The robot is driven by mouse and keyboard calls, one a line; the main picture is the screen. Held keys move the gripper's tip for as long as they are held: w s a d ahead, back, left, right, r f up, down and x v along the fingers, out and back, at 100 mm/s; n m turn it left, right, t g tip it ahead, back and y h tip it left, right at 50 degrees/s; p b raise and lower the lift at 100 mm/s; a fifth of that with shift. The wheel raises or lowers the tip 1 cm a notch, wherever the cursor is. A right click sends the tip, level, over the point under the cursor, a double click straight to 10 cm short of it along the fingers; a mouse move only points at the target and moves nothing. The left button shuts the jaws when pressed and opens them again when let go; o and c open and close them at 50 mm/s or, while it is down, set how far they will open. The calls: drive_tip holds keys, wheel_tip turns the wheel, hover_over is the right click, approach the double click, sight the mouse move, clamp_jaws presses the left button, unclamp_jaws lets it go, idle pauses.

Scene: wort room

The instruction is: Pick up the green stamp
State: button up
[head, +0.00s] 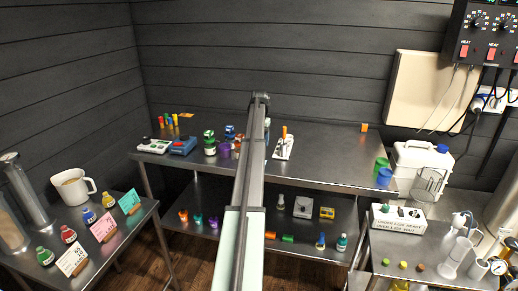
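Several green things show in the head view, and I cannot tell for sure which is the green stamp. A green-and-white piece (209,142) stands upright on the steel bench top, left of my arm. A green-capped bottle (44,256) is on the left table. A green cylinder (288,238) lies on the lower shelf, and a green cup (380,167) stands at the bench's right end. My arm rises through the middle of the picture and covers part of the bench. I can make out no gripper fingers.
The steel bench (335,155) has bare room right of my arm. A white mug (73,187) and standing cards (103,228) are on the left table. A white jug (415,160), a labelled white box (398,219) and glassware crowd the right side.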

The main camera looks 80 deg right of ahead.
wheel_tip(320, 180, down, 4)
drive_tip(key=shift+r, duration=0.2)
drive_tip(key=c, duration=1.1)
wheel_tip(320, 180, up, 10)
drive_tip(key=shift+r, duration=0.1)
idle(0.4)
